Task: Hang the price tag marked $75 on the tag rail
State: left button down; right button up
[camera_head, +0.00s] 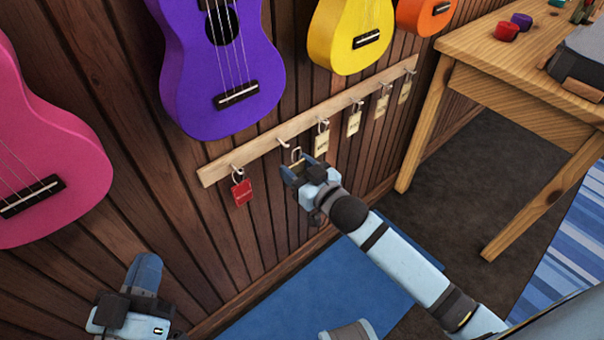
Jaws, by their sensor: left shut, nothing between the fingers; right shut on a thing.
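The tag rail (262,142) is a pale wooden strip with several hooks, fixed to the wall below the ukuleles. My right gripper (293,170) is in front of the rail, shut on a price tag (297,167). Its ring shows above the fingers, just right of and below the second hook (282,142) from the left. I cannot tell whether ring and hook touch. The fingers hide most of the tag, and its marking cannot be read. My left gripper (143,272) is shut and empty at the lower left, away from the rail.
A red tag (242,192) hangs on the leftmost hook. Several cream tags (321,144) hang on the hooks to the right. Pink (55,150), purple (222,70), yellow (350,35) and orange ukuleles hang above. A wooden table (500,50) stands at the right.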

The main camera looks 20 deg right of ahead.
aim_at(275, 153)
jog(key=shift+b+x, duration=0.6)
jog(key=shift+x, duration=0.4)
jog(key=shift+w+a+f+b, duration=0.2)
jog(key=shift+w+b, duration=0.25)
jog(key=shift+w, duration=0.1)
jog(key=shift+w+a+f, duration=0.1)
jog(key=shift+w+f, duration=0.1)
jog(key=shift+w, duration=0.2)
jog(key=shift+w+f+p, duration=0.15)
jog(key=shift+p, duration=0.3)
pick_arm(q)
jog(key=shift+d+r+h, duration=0.2)
jog(key=shift+d+h, duration=0.05)
jog(key=shift+h, duration=0.15)
pick_arm(e)
jog(key=shift+a, duration=0.1)
pick_arm(q)
jog(key=shift+f, duration=0.2)
jog(key=shift+r, duration=0.1)
pick_arm(e)
jog(key=o, duration=1)
jog(key=shift+c, duration=0.2)
pick_arm(q)
jog(key=shift+r, duration=0.1)
